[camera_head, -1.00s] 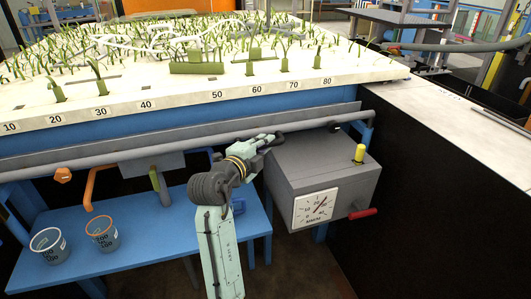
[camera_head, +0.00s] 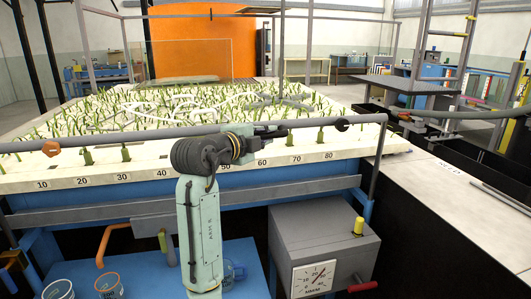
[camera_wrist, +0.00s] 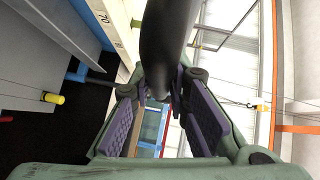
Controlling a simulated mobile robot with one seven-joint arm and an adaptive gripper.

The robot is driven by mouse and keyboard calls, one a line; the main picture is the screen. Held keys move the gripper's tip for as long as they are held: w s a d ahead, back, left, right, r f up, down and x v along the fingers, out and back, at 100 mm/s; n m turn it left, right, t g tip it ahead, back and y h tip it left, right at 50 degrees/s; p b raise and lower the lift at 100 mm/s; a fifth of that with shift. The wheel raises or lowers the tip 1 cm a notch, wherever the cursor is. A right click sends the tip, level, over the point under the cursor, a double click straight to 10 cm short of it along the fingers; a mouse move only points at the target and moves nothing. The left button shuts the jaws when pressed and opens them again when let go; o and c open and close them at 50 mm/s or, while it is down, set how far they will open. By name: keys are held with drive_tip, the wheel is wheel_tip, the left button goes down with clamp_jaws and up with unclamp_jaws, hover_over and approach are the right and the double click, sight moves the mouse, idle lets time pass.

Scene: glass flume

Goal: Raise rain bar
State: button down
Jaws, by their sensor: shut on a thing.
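The rain bar (camera_head: 305,124) is a long grey tube across the front of the flume. It stands above the front edge of the pale bed, almost level in the head view, with an orange knob (camera_head: 51,148) and a dark knob (camera_head: 342,124) on it. A grey side arm (camera_head: 377,160) runs down from its right end. My gripper (camera_head: 268,132) is shut on the bar right of its middle. In the wrist view, the dark bar (camera_wrist: 165,40) passes between the purple finger pads, partly hiding the fingertips.
The bed (camera_head: 110,178) carries green plants and a numbered front edge. A grey box (camera_head: 315,240) with a dial (camera_head: 314,278), yellow knob (camera_head: 358,227) and red handle (camera_head: 362,286) sits below the bar. Cups stand on a blue bench lower left. A pale ledge (camera_head: 460,195) lies right.

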drive_tip(key=shift+r, duration=1.15)
drive_tip(key=c, duration=1.5)
unclamp_jaws()
drive_tip(key=shift+f, duration=0.1)
drive_tip(key=shift+c, duration=0.2)
drive_tip(key=shift+a, duration=0.1)
drive_tip(key=v, duration=1.2)
